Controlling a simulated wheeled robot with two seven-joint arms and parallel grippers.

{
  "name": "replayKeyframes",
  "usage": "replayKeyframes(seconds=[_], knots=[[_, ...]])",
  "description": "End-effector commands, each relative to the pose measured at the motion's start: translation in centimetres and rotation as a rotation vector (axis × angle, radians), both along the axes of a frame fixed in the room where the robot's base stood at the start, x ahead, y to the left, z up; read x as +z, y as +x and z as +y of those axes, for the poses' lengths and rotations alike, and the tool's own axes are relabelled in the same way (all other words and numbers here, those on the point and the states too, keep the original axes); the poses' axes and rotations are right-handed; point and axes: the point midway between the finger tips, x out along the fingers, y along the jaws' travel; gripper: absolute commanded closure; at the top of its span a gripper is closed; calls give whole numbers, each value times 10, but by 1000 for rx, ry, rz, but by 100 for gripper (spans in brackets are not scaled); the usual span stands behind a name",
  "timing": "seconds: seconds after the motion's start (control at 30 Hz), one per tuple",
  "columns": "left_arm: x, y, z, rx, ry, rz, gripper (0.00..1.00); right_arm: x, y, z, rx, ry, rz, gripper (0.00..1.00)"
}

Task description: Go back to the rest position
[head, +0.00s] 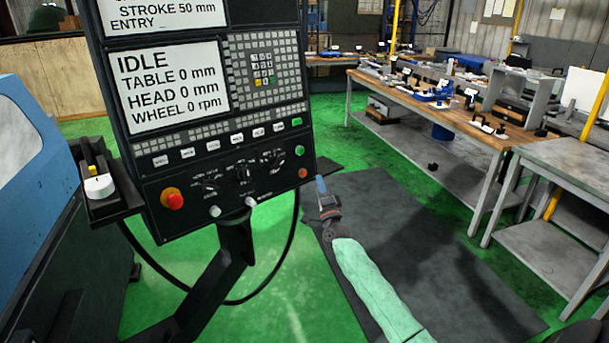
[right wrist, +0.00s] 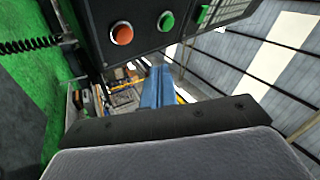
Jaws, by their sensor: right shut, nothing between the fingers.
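My right gripper (head: 321,184) is in the head view, just right of the control panel's lower right corner. Its blue fingers are together and empty. My right arm, in a pale green sleeve, reaches up to it from the bottom. In the right wrist view the shut blue fingers (right wrist: 157,85) point away below the panel's orange and green buttons. The control panel (head: 240,150) hangs on a black arm, and its screen reads IDLE with table, head and wheel at 0. The fingers look apart from the panel. My left gripper is not in view.
A blue machine (head: 35,140) stands at the left, with a small shelf holding a white knob beside the panel. A wooden workbench (head: 480,125) with tools and a grey table (head: 565,165) stand at the right. A dark mat (head: 430,245) covers open green floor between.

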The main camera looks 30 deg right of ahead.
Motion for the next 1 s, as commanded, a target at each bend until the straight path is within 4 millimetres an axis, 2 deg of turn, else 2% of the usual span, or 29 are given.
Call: replayKeyframes(seconds=[0.43,0.57,0.67,0.77,0.87,1.0], knots=[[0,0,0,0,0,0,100,0,0,0,-11,-23,9,100],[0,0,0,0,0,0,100,-10,8,10,-2,-117,88,100],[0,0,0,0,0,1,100,-26,16,23,14,-258,189,100],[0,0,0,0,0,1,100,-56,26,34,28,-438,323,100],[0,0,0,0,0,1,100,-100,33,48,51,-648,483,100],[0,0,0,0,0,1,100,-185,32,72,108,-918,720,100]])
